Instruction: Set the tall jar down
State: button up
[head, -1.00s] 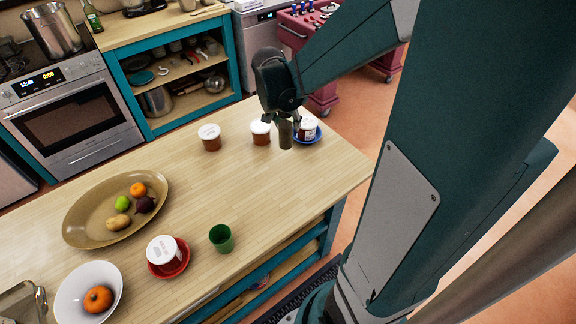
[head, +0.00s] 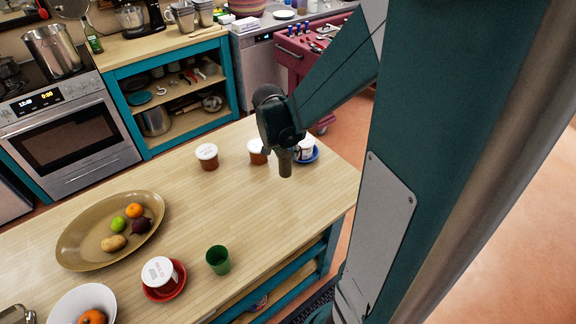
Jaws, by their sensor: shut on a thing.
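The tall jar (head: 285,164) appears as a narrow, dark olive-brown cylinder, upright under my gripper (head: 284,147). My gripper is shut on its upper end; the fingers are small and partly hidden by the wrist. The jar is over the right part of the wooden counter (head: 225,205). I cannot tell whether its base touches the wood. Just behind it stand a white-lidded brown jar (head: 258,152) and another white-lidded jar (head: 306,147) on a blue saucer (head: 313,157), partly hidden by my gripper.
A third white-lidded jar (head: 207,158) stands further left. The counter's middle is clear.

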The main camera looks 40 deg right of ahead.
aim_at(282, 150)
jog(key=shift+f, duration=1)
jog(key=shift+f, duration=2.1)
jog(key=shift+f+b, duration=0.2)
jog(key=shift+b, duration=0.25)
jog(key=o, duration=1.1)
jog(key=shift+c, duration=0.2)
jog(key=shift+r+p, duration=0.3)
jog(key=shift+p+v, duration=0.5)
jog(key=shift+v, duration=5.45)
jog(key=shift+a, duration=0.1)
